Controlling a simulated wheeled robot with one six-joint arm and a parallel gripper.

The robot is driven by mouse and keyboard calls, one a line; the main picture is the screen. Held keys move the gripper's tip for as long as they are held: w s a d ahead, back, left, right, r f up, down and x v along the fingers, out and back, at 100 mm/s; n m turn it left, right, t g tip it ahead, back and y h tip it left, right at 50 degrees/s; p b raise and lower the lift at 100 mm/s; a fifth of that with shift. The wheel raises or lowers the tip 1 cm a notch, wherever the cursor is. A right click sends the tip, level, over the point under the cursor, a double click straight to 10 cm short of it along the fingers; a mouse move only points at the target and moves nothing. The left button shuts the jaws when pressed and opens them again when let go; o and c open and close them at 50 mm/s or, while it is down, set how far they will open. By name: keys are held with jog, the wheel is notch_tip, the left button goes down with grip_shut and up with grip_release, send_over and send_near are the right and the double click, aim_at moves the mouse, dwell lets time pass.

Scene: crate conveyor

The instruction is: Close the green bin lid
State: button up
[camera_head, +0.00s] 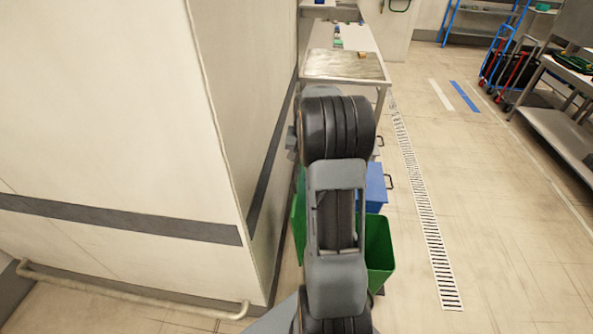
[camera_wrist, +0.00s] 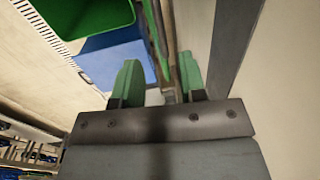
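The green bin (camera_head: 380,250) stands on the floor beside the wall, its top open, partly hidden behind my arm. Its green lid (camera_head: 299,215) stands raised on the wall side, left of my arm. In the wrist view the green bin (camera_wrist: 90,14) is at the top left. A narrow green strip (camera_wrist: 150,28), which looks like the raised lid seen nearly edge-on, runs down toward the gap between my fingers. My gripper (camera_wrist: 158,62) is open, with two green fingertips apart. Whether the strip lies between them or beyond them I cannot tell.
A blue bin (camera_head: 376,188) stands just behind the green one, and also shows in the wrist view (camera_wrist: 115,62). The wall (camera_head: 250,100) is close on the left. A metal table (camera_head: 345,66) stands farther back. The floor right of the bins is clear along a drain grate (camera_head: 425,210).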

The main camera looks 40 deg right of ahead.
aim_at(296, 174)
jog(key=shift+w+a+f+p, duration=0.15)
jog(key=shift+f+p, duration=0.1)
jog(key=shift+f, duration=1.55)
jog(key=shift+w+a+f+p, duration=0.15)
jog(key=shift+f+p, duration=0.1)
jog(key=shift+f, duration=1.5)
grip_shut()
jog(key=shift+a, duration=0.1)
